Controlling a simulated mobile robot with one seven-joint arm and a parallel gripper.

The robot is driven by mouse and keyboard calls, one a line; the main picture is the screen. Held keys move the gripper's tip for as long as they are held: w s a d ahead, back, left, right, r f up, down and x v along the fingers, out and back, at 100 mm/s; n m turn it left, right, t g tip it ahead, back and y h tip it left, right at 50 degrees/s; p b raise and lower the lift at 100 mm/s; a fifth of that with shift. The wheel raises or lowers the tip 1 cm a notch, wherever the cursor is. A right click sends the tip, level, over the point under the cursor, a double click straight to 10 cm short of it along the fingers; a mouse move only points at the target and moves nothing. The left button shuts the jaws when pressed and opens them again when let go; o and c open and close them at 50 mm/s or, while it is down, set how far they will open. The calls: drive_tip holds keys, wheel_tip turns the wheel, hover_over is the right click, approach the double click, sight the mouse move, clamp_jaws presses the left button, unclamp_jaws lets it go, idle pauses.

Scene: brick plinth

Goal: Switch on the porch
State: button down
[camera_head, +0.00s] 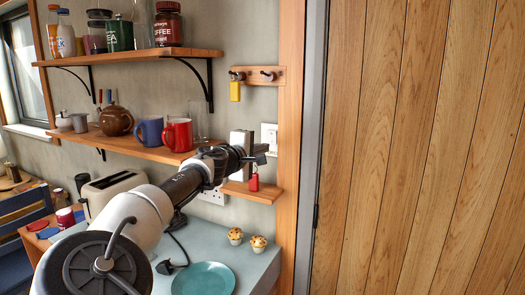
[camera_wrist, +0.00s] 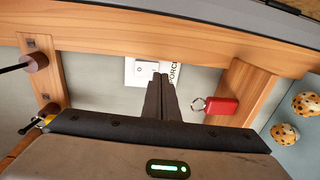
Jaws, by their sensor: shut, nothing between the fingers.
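The white porch switch (camera_head: 269,131) is on the grey wall beside the wooden door post in the head view. My gripper (camera_head: 264,154) is near the wall, just below the switch in the head view. In the wrist view, my gripper's dark fingers (camera_wrist: 160,80) are together and empty, and their tips overlap the plate's edge. I cannot tell whether they touch it, or which way the rocker is set.
A red key fob (camera_wrist: 222,106) is beside the fingers, near a small wooden ledge (camera_head: 262,193). A peg rail (camera_head: 263,76) with a yellow tag (camera_head: 235,91) is above. Mugs stand on the shelf (camera_head: 150,147) to the left. Two muffins (camera_head: 258,243) sit on the counter below.

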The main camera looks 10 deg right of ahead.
drive_tip(key=s+a+f+b, duration=0.1)
drive_tip(key=s+a, duration=0.5)
drive_tip(key=s, duration=0.2)
drive_tip(key=shift+f, duration=0.15)
drive_tip(key=shift+s, duration=0.1)
drive_tip(key=s+d+f+m+g+y+p, duration=0.1)
drive_tip(key=s+d+f+m+g, duration=0.25)
drive_tip(key=d+f, duration=0.4)
drive_tip(key=s+d+f+m+g+y+p, duration=0.1)
drive_tip(key=s+d+f+m+g+p, duration=0.2)
drive_tip(key=d+f, duration=0.45)
drive_tip(key=s+f+m+g+y, duration=0.2)
drive_tip(key=s+g+y, duration=0.1)
drive_tip(key=s, duration=0.5)
drive_tip(key=s+a+r+y+p, duration=0.1)
drive_tip(key=s+a+r, duration=0.2)
drive_tip(key=s+r, duration=0.2)
drive_tip(key=s+a+r+m+t+y+p, duration=0.1)
drive_tip(key=s+a+r+y+p, duration=0.1)
drive_tip(key=s, duration=0.8)
drive_tip(key=s+a+r+m+y+p, duration=0.1)
drive_tip(key=s+a+r+p, duration=0.1)
drive_tip(key=s+a+r, duration=0.2)
drive_tip(key=s+r, duration=0.3)
drive_tip(key=s, duration=0.1)
drive_tip(key=shift+s+a+r+t+y, duration=0.15)
drive_tip(key=shift+s+r+t+y, duration=0.2)
drive_tip(key=shift+y, duration=0.05)
